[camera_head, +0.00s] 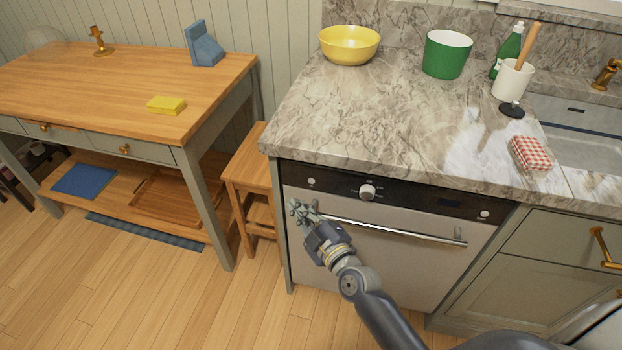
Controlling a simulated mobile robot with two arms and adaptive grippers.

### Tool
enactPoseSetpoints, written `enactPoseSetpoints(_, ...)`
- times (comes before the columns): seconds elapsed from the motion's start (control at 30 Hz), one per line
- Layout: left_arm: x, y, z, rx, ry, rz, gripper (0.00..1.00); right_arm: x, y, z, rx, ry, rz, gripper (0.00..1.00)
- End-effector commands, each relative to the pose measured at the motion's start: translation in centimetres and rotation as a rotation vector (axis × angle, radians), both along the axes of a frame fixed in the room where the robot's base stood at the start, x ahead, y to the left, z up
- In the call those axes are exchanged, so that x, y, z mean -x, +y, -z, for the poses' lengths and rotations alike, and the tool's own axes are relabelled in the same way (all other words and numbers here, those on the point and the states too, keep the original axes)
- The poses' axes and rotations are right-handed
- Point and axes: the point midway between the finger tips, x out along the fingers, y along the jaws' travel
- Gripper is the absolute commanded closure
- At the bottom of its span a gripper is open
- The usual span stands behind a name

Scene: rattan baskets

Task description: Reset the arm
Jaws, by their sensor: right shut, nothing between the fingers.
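My right gripper (303,211) is in front of the upper left of the dishwasher or oven front (390,250), near the left end of its handle (400,232). Its fingers are shut and nothing shows between them. I cannot tell whether it touches the front. My right arm comes in from the bottom right. My left gripper is not in view.
The marble counter (370,120) holds a yellow bowl (349,45), a green pot (446,54), a white utensil cup (512,80) and a checked cloth item (530,153). A wooden table (90,85) and a stool (250,170) stand left. Floor (180,290) at lower left is clear.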

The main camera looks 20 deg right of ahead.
Motion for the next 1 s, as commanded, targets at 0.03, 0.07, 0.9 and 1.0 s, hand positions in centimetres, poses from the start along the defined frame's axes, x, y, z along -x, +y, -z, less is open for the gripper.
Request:
enactPoseSetpoints(0.03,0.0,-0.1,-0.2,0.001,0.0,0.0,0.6,0.2,0.1,0.0,0.0,0.001,-0.001,1.0)
enactPoseSetpoints(0.07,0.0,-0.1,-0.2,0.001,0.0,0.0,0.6,0.3,0.2,0.0,0.0,0.001,-0.001,1.0)
enactPoseSetpoints(0.9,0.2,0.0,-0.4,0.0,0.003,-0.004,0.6,6.5,-0.5,18.5,-0.145,0.426,0.05,1.0)
enactPoseSetpoints(1.0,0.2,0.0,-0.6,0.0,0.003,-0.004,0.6,10.7,-1.0,25.0,-0.199,0.588,0.096,1.0)
